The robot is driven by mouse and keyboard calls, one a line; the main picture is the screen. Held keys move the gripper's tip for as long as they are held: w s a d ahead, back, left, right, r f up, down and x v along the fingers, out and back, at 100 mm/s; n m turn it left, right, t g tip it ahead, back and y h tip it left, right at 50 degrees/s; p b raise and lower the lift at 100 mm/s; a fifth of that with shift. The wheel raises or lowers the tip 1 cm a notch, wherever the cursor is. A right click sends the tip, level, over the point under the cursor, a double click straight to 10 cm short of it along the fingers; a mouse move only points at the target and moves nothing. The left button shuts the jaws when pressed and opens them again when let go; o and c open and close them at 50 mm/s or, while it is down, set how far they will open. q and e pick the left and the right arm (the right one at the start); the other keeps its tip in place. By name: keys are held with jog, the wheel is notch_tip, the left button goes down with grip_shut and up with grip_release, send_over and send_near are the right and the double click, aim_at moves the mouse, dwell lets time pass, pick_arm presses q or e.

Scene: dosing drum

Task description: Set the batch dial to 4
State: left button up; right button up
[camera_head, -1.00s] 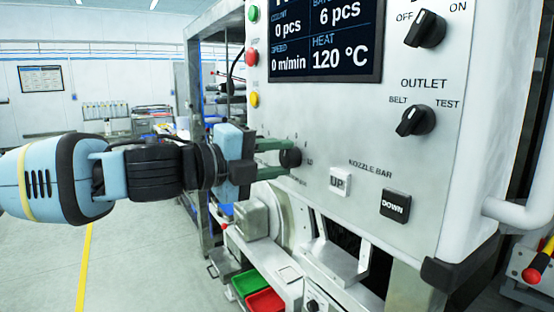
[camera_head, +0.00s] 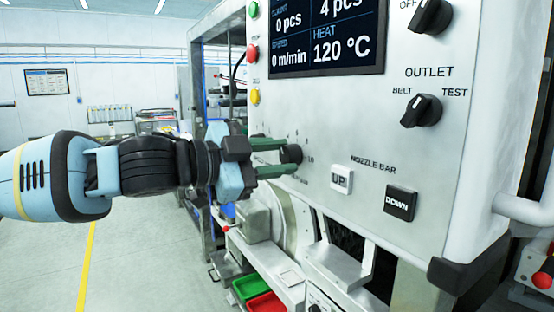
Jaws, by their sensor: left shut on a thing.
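The batch dial (camera_head: 291,153) is a small black knob on the machine's light grey front panel, left of the UP button. Its printed numbers are small and partly hidden by my fingers. My left gripper (camera_head: 282,157) reaches it from the left, its green fingers above and below the knob, shut on it. The gripper looks rolled. The screen (camera_head: 325,38) above is cut off at the top; it shows 0 pcs, 4 pcs, 0 m/min and 120 °C. My right gripper is not in view.
The UP button (camera_head: 341,179) and DOWN button (camera_head: 399,203) are right of the dial. The outlet knob (camera_head: 421,111) and another black knob (camera_head: 430,17) sit higher. Open floor is at left.

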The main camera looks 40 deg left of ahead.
pick_arm(q)
jog(key=shift+n, duration=1)
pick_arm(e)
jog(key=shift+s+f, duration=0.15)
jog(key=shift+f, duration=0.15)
pick_arm(q)
jog(key=o, duration=1)
jog(key=shift+s+a+r, duration=0.2)
jog(key=shift+s, duration=0.1)
jog(key=p+v, duration=0.1)
jog(key=v, duration=0.1)
jog(key=p+v, duration=0.3)
jog(key=v, duration=0.2)
jog(key=shift+f+p, duration=0.3)
jog(key=shift+p, duration=0.1)
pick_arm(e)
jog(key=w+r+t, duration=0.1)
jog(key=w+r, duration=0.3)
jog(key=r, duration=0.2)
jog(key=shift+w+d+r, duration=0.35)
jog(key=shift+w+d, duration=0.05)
